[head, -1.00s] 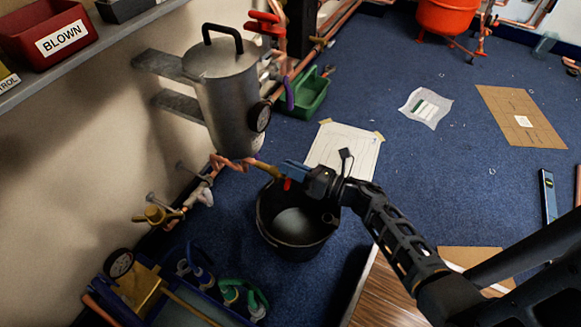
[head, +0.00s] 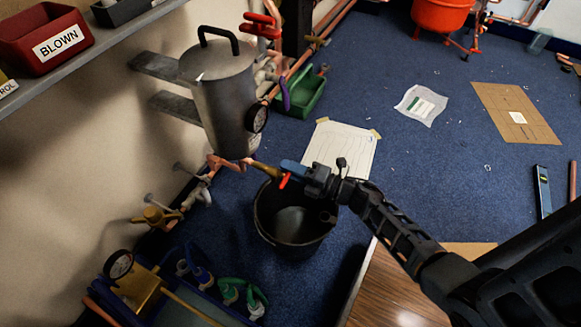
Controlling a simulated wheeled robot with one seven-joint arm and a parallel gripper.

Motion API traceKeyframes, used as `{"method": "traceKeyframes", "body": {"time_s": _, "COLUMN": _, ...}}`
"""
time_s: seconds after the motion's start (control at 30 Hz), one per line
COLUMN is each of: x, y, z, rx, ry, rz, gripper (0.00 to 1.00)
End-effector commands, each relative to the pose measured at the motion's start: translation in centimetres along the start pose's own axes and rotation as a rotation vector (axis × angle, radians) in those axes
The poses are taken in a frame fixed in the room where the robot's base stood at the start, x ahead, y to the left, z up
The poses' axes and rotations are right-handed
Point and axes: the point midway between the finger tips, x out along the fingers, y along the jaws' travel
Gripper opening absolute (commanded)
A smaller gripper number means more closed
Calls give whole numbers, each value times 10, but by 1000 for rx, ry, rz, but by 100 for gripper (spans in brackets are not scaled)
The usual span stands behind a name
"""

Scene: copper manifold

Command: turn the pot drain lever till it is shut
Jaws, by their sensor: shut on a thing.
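The steel pot (head: 225,105) with a black-handled lid is fixed to the wall on brackets. A copper and brass drain pipe (head: 262,168) runs out from under it to the right. The red drain lever (head: 284,182) shows at the pipe's end, slanting down and to the left. The fingers hide part of the lever and the valve body. A black bucket (head: 262,222) stands on the floor below.
A green tray (head: 305,97) and a white taped sheet (head: 342,147) lie behind. At the lower left are a blue tote (head: 190,300) with hoses, a gauge (head: 118,264) and brass wall valves (head: 155,217). Blue floor (head: 430,190) is open at the right.

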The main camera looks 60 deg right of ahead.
Motion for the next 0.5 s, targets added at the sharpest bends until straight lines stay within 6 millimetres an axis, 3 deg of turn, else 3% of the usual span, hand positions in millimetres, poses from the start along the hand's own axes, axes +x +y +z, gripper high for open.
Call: {"method": "traceKeyframes", "body": {"time_s": 0.5, "x": -1, "y": -6, "z": 0, "rx": 167, "ry": -2, "rz": -3, "gripper": 0}}
